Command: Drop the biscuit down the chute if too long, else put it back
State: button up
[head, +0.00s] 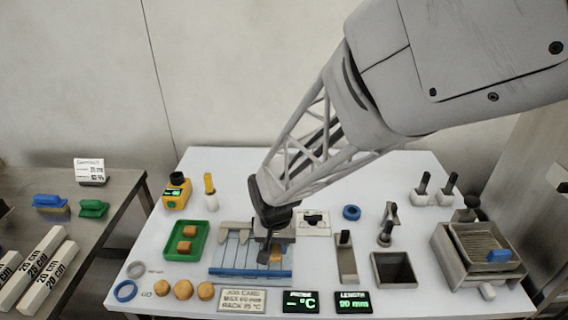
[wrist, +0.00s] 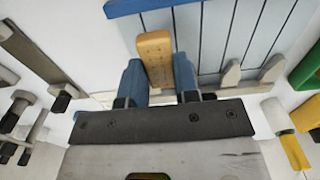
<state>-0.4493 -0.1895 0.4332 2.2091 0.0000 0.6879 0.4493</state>
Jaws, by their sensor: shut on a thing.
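My gripper (head: 267,246) is over the slatted board (head: 232,262) with a blue front edge. In the wrist view its blue fingers (wrist: 160,82) are shut on a golden oblong biscuit (wrist: 154,52), which sticks out beyond them. The biscuit also shows beside the fingers in the head view (head: 276,254). I cannot tell whether it touches the board. The length display (head: 352,302) reads 90 mm. The job card (head: 241,299) is small and seems to say max 60 mm. A dark square opening (head: 393,268), likely the chute, is to the right.
A green tray (head: 170,254) with two biscuits is left of the board. Several round biscuits (head: 182,290) lie at the front left. A temperature display (head: 300,302) shows dashes. A metal bracket (head: 346,258) stands between board and opening. A grey machine (head: 456,268) is at the right.

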aim_at(276, 247)
jog(key=shift+f, duration=1.5)
jog(key=shift+f, duration=0.15)
jog(key=o, duration=0.7)
jog(key=shift+o, duration=0.2)
notch_tip(276, 247, up, 12)
jog(key=shift+r, duration=0.15)
